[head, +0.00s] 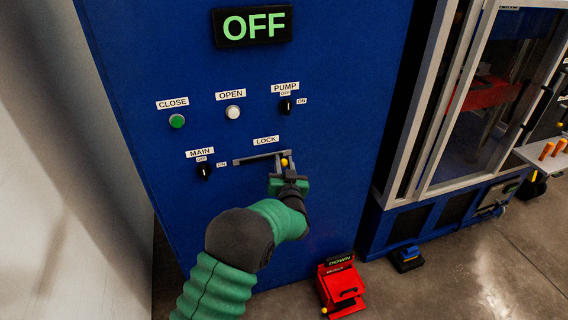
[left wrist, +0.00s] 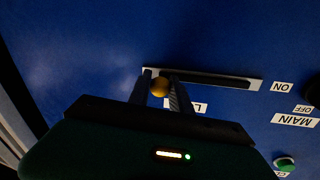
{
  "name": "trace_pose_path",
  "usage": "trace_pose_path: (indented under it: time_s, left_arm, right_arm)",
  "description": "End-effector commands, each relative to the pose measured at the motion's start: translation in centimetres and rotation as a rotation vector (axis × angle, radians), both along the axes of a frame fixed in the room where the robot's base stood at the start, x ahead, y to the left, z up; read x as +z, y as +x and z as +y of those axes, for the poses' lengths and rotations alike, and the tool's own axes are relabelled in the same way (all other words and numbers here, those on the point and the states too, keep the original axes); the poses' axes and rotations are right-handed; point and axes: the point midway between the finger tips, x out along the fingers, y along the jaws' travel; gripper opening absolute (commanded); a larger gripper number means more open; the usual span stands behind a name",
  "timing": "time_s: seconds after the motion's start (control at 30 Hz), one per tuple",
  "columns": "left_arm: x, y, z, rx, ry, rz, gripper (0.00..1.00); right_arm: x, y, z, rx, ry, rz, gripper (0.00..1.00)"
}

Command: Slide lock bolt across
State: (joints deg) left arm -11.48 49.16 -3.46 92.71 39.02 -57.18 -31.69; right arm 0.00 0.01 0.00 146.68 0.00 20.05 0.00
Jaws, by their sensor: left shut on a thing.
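The lock bolt's yellow knob (head: 284,162) sits at the right end of a dark horizontal slot (head: 252,158) under the LOCK label (head: 266,141) on the blue panel. My left gripper (head: 286,167) is at the knob, its fingers pointing at the panel. In the left wrist view, the round yellow knob (left wrist: 160,87) is between the two fingers of my left gripper (left wrist: 159,88), which are shut on it. The slot (left wrist: 215,81) runs from the knob toward the MAIN and ON labels there. My right gripper does not show.
The blue panel (head: 330,150) also carries the MAIN switch (head: 204,170), PUMP switch (head: 286,106), CLOSE button (head: 177,121), OPEN button (head: 232,112) and OFF display (head: 252,25). A red pedal (head: 341,287) stands on the floor. A glazed blue machine (head: 470,130) stands at right.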

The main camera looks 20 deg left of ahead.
Motion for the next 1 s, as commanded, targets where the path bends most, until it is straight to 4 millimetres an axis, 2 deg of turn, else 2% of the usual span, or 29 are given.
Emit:
trace_pose_path:
  time_s: [0.3, 0.6, 0.63, 0.77, 1.0]
  left_arm:
    - [-0.2, -2.5, 3.7, 0.001, 0.000, 0.004, 0.00]
    - [-0.2, -2.7, 3.9, -0.001, -0.001, 0.003, 0.00]
    - [-0.2, -2.7, 3.9, -0.001, -0.001, 0.003, 0.27]
    - [-0.1, -2.7, 3.9, 0.000, -0.001, 0.003, 0.44]
    - [-0.1, -2.7, 3.9, 0.000, 0.000, 0.001, 0.46]
  right_arm:
    - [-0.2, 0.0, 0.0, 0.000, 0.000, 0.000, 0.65]
    - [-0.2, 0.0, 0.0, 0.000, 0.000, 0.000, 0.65]
    - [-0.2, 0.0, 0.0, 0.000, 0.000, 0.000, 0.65]
    - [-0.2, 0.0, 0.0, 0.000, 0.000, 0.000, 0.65]
    - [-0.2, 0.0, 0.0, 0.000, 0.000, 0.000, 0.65]
